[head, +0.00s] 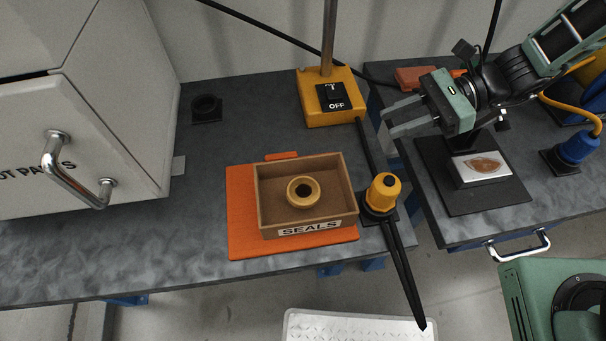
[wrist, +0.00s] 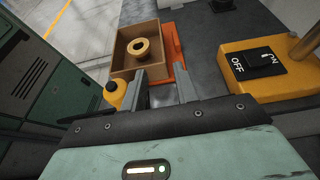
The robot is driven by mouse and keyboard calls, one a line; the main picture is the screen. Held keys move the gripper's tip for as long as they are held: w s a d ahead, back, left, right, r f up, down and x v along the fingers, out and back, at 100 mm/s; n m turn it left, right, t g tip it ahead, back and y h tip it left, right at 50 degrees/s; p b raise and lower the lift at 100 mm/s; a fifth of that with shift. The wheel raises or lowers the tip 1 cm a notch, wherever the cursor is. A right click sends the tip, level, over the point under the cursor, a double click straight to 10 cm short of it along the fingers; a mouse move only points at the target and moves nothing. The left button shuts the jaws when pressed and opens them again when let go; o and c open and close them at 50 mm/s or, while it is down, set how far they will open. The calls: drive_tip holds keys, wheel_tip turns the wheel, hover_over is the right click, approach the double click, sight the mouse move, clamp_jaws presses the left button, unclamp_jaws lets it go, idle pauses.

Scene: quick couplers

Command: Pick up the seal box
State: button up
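The seal box (head: 346,222) is an open brown tray with a "SEALS" label on its front. It sits on an orange mat (head: 240,215) on the grey bench, with a tan ring seal (head: 303,191) inside. The box (wrist: 119,61) also shows at the upper middle of the wrist view, with the ring seal (wrist: 138,48) in it. My gripper (head: 388,122) is to the right of and behind the box, apart from it. In the wrist view my gripper (wrist: 164,88) has its two fingers spread with nothing between them.
A yellow-orange coupler (head: 383,189) with a black hose stands close to the box's right side. A yellow switch base (head: 330,97) marked OFF, with a metal post, stands behind. A white cabinet (head: 75,150) is at left. The bench between cabinet and mat is clear.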

drive_tip(key=p, duration=0.1)
approach(309, 157)
drive_tip(key=x, duration=0.4)
drive_tip(key=shift+a+r, duration=0.2)
drive_tip(key=shift+r, duration=0.15)
drive_tip(key=shift+f+p+x, duration=0.2)
drive_tip(key=shift+p+x, duration=0.1)
drive_tip(key=shift+x, duration=1.05)
drive_tip(key=shift+f+p+x, duration=0.2)
drive_tip(key=shift+p+x, duration=0.05)
drive_tip(key=shift+x, duration=1.1)
drive_tip(key=shift+d, duration=0.2)
drive_tip(key=shift+c, duration=0.3)
clamp_jaws()
